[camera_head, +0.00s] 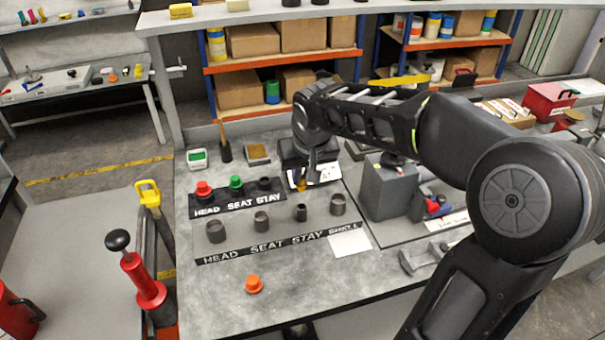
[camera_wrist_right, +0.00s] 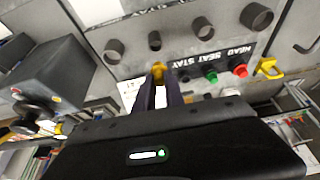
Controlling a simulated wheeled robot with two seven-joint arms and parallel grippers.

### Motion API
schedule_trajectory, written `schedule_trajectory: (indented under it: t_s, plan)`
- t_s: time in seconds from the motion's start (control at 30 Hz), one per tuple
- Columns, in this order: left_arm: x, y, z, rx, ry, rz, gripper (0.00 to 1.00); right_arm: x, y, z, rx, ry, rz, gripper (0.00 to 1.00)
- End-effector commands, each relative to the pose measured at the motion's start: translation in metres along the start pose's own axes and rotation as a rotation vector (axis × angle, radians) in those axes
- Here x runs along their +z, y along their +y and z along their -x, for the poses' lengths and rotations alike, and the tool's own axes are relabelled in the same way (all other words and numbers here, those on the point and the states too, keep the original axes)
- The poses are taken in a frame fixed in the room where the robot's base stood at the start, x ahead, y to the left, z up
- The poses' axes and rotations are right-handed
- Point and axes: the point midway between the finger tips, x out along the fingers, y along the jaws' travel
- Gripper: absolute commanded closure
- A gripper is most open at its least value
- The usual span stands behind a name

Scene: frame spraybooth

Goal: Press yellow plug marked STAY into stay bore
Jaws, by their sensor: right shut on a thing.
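My right gripper (camera_head: 303,180) is shut on a small yellow plug (camera_wrist_right: 156,68), which shows between the fingertips in the wrist view. In the head view it hangs just beyond the row of grey tubes, right of the plug rack. The STAY tube (camera_head: 300,212) stands upright and open in the row labelled HEAD SEAT STAY SHELL; it also shows in the wrist view (camera_wrist_right: 155,29). The plug is apart from it. The plug's marking cannot be read. The rack (camera_head: 236,198) holds a red plug (camera_head: 203,189) and a green plug (camera_head: 236,183); its STAY place (camera_head: 265,184) has no coloured plug. My left gripper is not in view.
The HEAD (camera_head: 215,231), SEAT (camera_head: 261,222) and SHELL (camera_head: 338,204) tubes stand close beside the STAY tube. An orange plug (camera_head: 254,284) lies near the bench's front. A grey block-like fixture (camera_head: 388,188) stands right of the gripper. The front bench surface is mostly clear.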

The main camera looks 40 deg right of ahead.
Motion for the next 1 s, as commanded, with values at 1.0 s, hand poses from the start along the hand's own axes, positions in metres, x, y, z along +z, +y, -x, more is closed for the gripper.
schedule_trajectory:
  t_s: [1.0]
  plan:
    - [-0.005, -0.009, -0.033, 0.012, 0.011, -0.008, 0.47, 0.016, 0.000, -0.039, 0.000, 0.000, 0.000, 1.00]
